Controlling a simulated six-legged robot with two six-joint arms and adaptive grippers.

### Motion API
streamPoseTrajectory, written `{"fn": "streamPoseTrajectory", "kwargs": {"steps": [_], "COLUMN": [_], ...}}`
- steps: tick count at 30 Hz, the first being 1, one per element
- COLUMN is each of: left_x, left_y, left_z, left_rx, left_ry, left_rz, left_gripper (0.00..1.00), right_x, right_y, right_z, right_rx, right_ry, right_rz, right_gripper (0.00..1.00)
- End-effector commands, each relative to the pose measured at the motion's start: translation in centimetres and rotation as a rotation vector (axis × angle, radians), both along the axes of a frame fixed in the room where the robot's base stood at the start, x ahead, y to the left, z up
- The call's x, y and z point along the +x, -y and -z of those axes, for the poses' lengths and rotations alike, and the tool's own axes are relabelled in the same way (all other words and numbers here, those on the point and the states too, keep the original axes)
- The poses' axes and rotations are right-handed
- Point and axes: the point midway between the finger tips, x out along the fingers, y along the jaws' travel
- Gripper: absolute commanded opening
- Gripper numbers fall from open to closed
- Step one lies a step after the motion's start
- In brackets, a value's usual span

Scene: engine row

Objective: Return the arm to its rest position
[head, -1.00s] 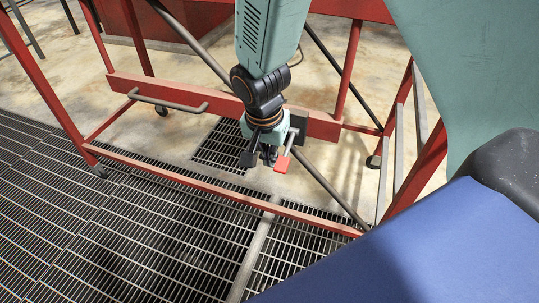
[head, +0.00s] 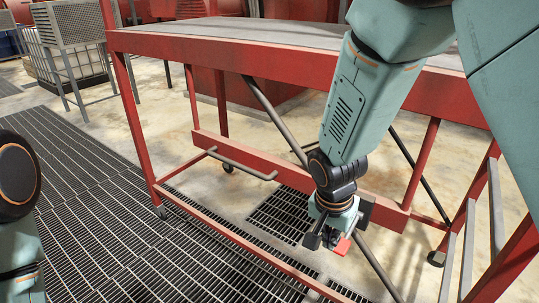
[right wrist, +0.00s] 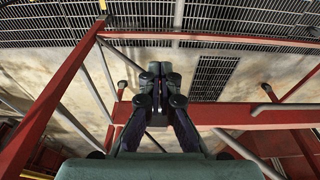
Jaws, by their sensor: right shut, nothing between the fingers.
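My right gripper (head: 327,242) hangs below its arm in the head view, in front of the red cart's lower rail. Its fingers point down toward the floor, and one has a red pad. In the right wrist view the fingers of the same gripper (right wrist: 157,72) are together with nothing between them. The right arm comes down from the top right. Part of my left arm shows at the left edge of the head view, but its gripper is out of frame.
The red cart (head: 240,52) with a grey top stands behind and around the right arm, its posts and diagonal bars close by. Dark floor grating (head: 110,215) lies at the left and front. A caged white tank (head: 75,65) stands at the far left.

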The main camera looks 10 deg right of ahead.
Motion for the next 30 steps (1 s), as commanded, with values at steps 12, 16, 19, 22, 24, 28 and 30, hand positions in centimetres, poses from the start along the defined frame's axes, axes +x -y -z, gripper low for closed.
{"fn": "streamPoseTrajectory", "kwargs": {"steps": [12,16,19,22,24,28,30], "left_x": [0.0,0.0,0.0,0.0,0.0,0.0,0.0], "left_y": [0.0,0.0,0.0,0.0,0.0,0.0,0.0], "left_z": [1.9,4.6,6.6,8.4,9.6,11.3,12.0], "left_rx": [0.000,0.000,0.000,0.000,0.000,0.000,0.000], "left_ry": [0.000,0.000,0.000,0.000,0.000,0.000,0.000], "left_rz": [0.000,0.000,0.000,0.000,0.000,0.000,0.000], "left_gripper": [0.43,0.43,0.43,0.43,0.43,0.43,0.43], "right_x": [0.6,-4.1,-8.3,-13.1,-16.5,-22.2,-24.3], "right_y": [-1.2,-1.0,-0.6,-0.2,0.0,0.3,0.4], "right_z": [5.2,12.6,17.5,21.9,24.6,28.1,29.4], "right_rx": [-0.034,-0.049,-0.050,-0.036,-0.013,0.040,0.064], "right_ry": [0.195,0.180,0.140,0.080,0.025,-0.084,-0.129], "right_rz": [-0.561,-0.728,-0.804,-0.840,-0.840,-0.811,-0.800], "right_gripper": [0.00,0.00,0.00,0.00,0.00,0.00,0.00]}}
